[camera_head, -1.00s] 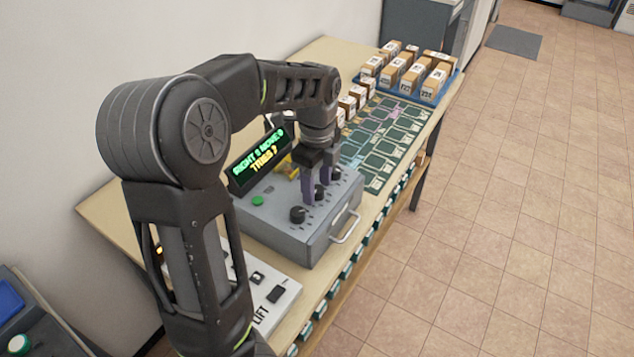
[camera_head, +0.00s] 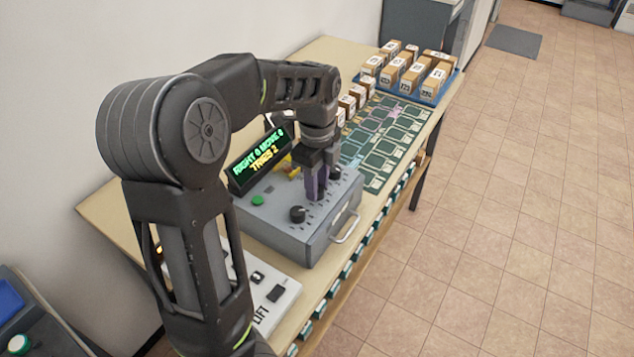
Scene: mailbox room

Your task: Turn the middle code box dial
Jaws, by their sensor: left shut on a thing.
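The grey code box (camera_head: 290,235) stands on the table with black dials along its sloped top. The near dial (camera_head: 298,214) is in plain view, and the far dial (camera_head: 335,173) shows just beyond my fingers. My left gripper (camera_head: 317,192) points down between these two and is shut on the middle dial, which its fingers hide. A display (camera_head: 262,160) at the back of the box shows green and yellow text, with "TRIES 2" readable. A green button (camera_head: 258,200) sits left of the dials. My right gripper is not in view.
A white panel marked LIFT (camera_head: 272,295) lies in front of the box. Behind it are a green slotted mat (camera_head: 380,150) and a blue tray (camera_head: 452,82) of small boxes. A handle (camera_head: 346,229) sticks out from the box's right side. The floor at right is clear.

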